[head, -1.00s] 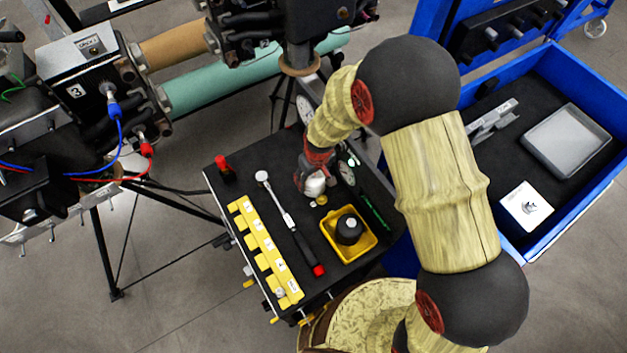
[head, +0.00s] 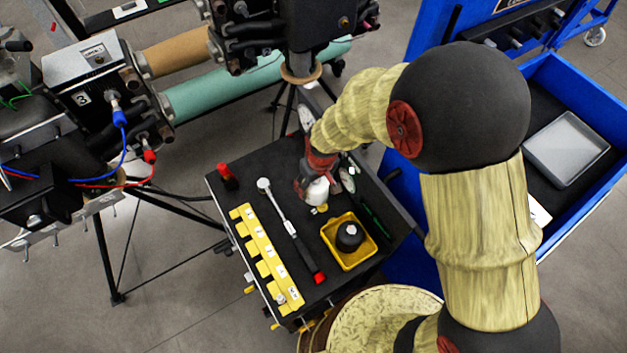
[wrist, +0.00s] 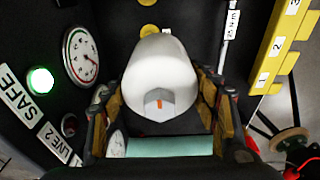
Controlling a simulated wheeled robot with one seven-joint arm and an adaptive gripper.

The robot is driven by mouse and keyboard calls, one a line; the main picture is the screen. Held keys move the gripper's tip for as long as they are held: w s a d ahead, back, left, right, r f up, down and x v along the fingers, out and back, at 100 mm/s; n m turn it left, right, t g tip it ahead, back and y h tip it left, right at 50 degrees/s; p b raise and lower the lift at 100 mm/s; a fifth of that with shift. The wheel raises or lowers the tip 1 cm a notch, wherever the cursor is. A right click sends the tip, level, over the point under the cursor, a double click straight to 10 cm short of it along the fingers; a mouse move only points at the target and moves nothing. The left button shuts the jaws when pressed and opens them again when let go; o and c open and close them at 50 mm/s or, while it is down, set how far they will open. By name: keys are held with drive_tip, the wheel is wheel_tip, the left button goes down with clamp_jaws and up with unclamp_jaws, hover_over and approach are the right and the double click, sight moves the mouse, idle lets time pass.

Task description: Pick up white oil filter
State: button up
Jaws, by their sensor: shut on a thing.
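The white oil filter (head: 317,191) is a small white cylinder above the black top of the tool stand in the head view. In the wrist view the white oil filter (wrist: 160,72) fills the middle, with a grey hex end and a small orange mark facing the camera. My gripper (head: 312,183) is shut on it, with one finger on either side in the wrist view (wrist: 163,98). My gripper hides part of the filter in the head view. I cannot tell how far the filter is above the surface.
A yellow tray (head: 336,227) with a black filter stands close by. A torque wrench (head: 287,222), a yellow numbered strip (head: 265,257) and a red-capped item (head: 227,175) are to the left. A dial gauge (wrist: 80,56) and green lamp (wrist: 40,80) are beside my gripper. A blue cart (head: 560,225) stands right.

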drive_tip(key=s+d+r+p, duration=0.1)
drive_tip(key=s+r, duration=0.4)
drive_tip(key=s, duration=0.5)
drive_tip(key=shift+d+r, duration=0.15)
drive_tip(key=shift+d, duration=0.35)
drive_tip(key=o, duration=1.1)
drive_tip(key=c, duration=1.1)
drive_tip(key=shift+c, duration=0.5)
drive_tip(key=shift+c, duration=0.4)
